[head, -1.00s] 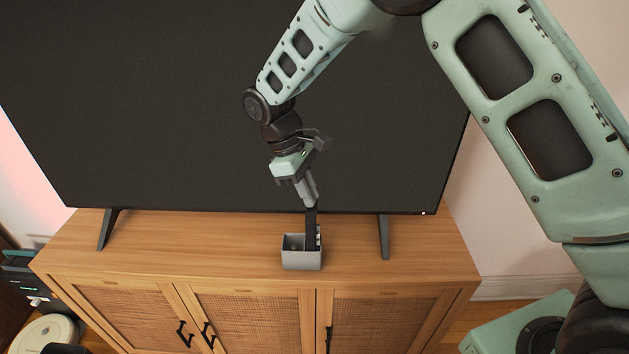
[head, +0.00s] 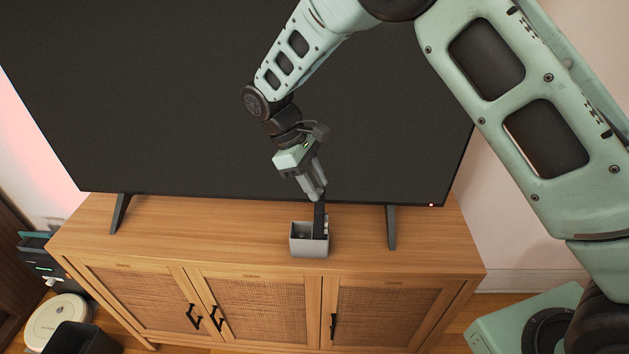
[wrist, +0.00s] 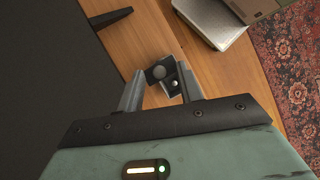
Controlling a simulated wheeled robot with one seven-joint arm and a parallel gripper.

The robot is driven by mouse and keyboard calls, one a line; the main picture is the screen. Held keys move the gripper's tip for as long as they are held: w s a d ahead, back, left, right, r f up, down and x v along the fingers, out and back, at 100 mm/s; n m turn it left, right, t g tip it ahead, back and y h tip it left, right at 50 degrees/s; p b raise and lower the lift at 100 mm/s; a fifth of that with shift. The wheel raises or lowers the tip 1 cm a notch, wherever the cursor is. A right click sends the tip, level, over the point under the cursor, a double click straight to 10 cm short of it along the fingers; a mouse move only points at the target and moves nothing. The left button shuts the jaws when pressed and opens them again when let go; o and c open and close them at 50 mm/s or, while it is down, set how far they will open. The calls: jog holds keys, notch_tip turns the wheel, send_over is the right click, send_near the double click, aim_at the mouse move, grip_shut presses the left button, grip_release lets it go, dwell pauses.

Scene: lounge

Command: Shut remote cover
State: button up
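A small grey open-topped box (head: 309,250) stands near the front edge of the cabinet top. A narrow dark upright piece (head: 320,220) rises from its right part; I cannot tell whether it is a remote or a cover. A small pale item shows beside it in the box. My gripper (head: 318,192) points down, with its fingertips at the upper end of the dark piece. In the wrist view, the fingers (wrist: 161,80) stand apart, and a dark square shape with a round grey spot (wrist: 159,72) shows between or beyond them. Contact is unclear.
A large television (head: 180,100) stands close behind on two feet, the right foot (head: 391,228) near the box. The wooden cabinet top (head: 220,225) is clear to the left. A round pale device (head: 55,320) and a dark bin (head: 85,338) are on the floor at left.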

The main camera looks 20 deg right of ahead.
jog(key=shift+r, duration=0.1)
jog(key=b+v, duration=0.2)
jog(key=v, duration=1.5)
jog(key=shift+b, duration=0.4)
jog(key=shift+r, duration=0.15)
